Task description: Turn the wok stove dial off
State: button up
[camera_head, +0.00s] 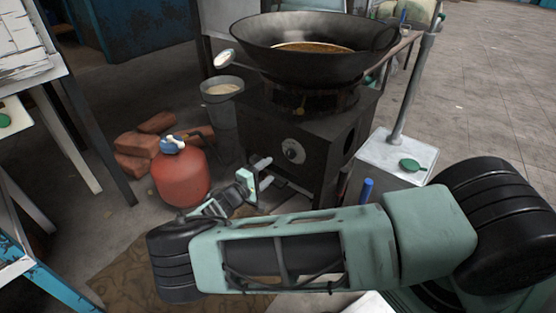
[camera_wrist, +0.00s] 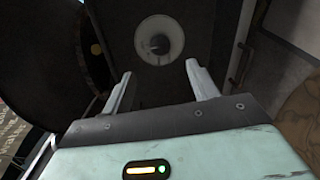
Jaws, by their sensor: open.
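The stove dial (camera_head: 293,151) is a round pale disc with a dark knob in its middle, on the front face of the black wok stove (camera_head: 325,135). In the wrist view the dial (camera_wrist: 159,40) is ahead, just beyond and between my fingertips. My gripper (camera_head: 264,171) is in front of the stove, a little below and left of the dial. In the wrist view my gripper (camera_wrist: 160,82) has its two pale fingers spread apart with nothing between them. The fingers look apart from the dial. A large black wok (camera_head: 315,45) with brownish liquid sits on top of the stove.
A red gas cylinder (camera_head: 180,178) with a blue top stands left of the stove, by loose bricks (camera_head: 135,155). A grey bucket (camera_head: 223,100) stands behind. A metal post on a pale base (camera_head: 385,155) and a blue cylinder (camera_head: 366,190) are at right.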

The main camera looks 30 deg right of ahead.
jog(key=p+v, duration=0.1)
jog(key=v, duration=0.5)
dwell(0.4)
jog(key=s+a+r+g+y+p, duration=0.1)
jog(key=s+a+r+g+y, duration=0.3)
jog(key=s+a+r+y, duration=0.6)
jog(key=s+a+r+g+y+p, duration=0.25)
jog(key=s+r+g+y, duration=0.2)
jog(key=s+r, duration=1)
jog(key=s+r+n+t+y, duration=0.2)
jog(key=s+r+t, duration=0.1)
jog(key=s+r, duration=0.5)
notch_tip(320, 180, up, 38)
jog(key=p, duration=3.7)
jog(key=shift+s+d+r+p, duration=0.2)
jog(key=shift+s+d+p, duration=0.1)
jog(key=shift+s+p, duration=0.05)
